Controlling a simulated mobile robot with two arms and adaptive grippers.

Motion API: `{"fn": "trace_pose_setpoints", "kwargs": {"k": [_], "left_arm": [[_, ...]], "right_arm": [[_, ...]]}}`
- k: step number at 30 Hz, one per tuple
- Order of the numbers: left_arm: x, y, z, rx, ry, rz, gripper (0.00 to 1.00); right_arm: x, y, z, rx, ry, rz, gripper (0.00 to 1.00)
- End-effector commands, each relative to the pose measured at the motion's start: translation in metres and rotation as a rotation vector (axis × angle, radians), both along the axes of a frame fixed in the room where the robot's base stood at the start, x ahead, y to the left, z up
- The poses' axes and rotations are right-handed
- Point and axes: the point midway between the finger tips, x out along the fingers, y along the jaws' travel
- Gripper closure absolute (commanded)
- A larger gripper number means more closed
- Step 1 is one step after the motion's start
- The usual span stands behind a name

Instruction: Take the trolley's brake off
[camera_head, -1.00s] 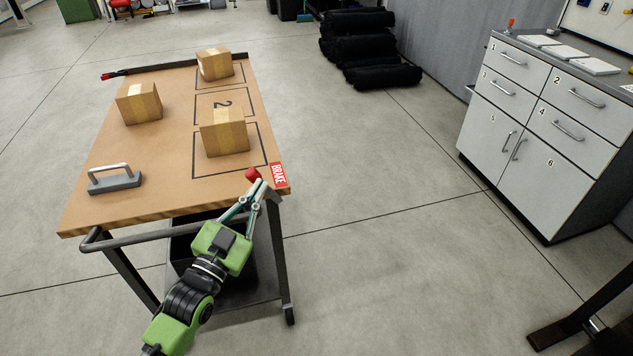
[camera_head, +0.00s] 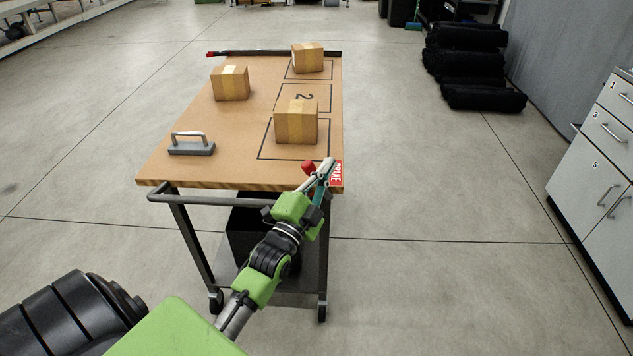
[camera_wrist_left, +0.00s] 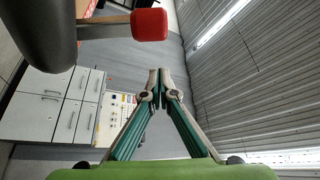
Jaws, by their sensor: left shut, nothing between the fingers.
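The trolley (camera_head: 235,130) has a brown top and a grey push bar (camera_head: 205,200) along its near edge. A red "BRAKE" label (camera_head: 336,177) is at its near right corner. A red knob (camera_head: 308,167) is just left of the label; in the left wrist view the red knob (camera_wrist_left: 150,24) caps a dark lever coming in from the left. My left gripper (camera_head: 329,165) is shut and empty, its tips just right of the knob and partly over the label. In the left wrist view its tips (camera_wrist_left: 158,75) are apart from the knob. My right gripper is out of view.
Three cardboard boxes (camera_head: 296,122) and a grey block with a handle (camera_head: 191,146) stand on the trolley top. A white drawer cabinet (camera_head: 600,150) is at the right. Black rolled bundles (camera_head: 470,65) lie behind. The floor between trolley and cabinet is clear.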

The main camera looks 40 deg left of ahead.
Motion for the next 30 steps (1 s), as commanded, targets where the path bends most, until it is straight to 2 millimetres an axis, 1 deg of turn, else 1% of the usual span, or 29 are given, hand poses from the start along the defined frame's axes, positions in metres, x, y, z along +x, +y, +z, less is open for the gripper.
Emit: {"fn": "trace_pose_setpoints", "kwargs": {"k": [1, 2, 3, 9, 13, 22, 25, 30], "left_arm": [[0.011, 0.002, 0.006, 0.0, -0.002, 0.0, 1.0], [0.006, 0.008, -0.002, 0.002, 0.006, 0.001, 1.0], [0.002, 0.013, -0.007, 0.004, 0.007, 0.001, 1.0], [-0.005, 0.029, -0.017, 0.001, 0.003, 0.0, 1.0], [-0.006, 0.033, -0.019, 0.0, 0.002, 0.0, 1.0], [-0.007, 0.033, -0.02, -0.003, 0.0, 0.0, 1.0], [-0.009, 0.038, -0.026, -0.04, -0.021, 0.002, 1.0], [-0.017, 0.051, -0.036, -0.164, -0.097, 0.001, 1.0]], "right_arm": [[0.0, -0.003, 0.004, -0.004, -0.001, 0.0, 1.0], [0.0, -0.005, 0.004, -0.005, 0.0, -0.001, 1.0], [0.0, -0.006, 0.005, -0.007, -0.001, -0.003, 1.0], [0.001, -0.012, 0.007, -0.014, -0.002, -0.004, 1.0], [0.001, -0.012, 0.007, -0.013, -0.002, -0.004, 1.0], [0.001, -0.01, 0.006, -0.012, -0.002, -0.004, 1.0], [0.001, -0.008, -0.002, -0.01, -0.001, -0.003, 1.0], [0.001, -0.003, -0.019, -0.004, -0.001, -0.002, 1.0]]}}
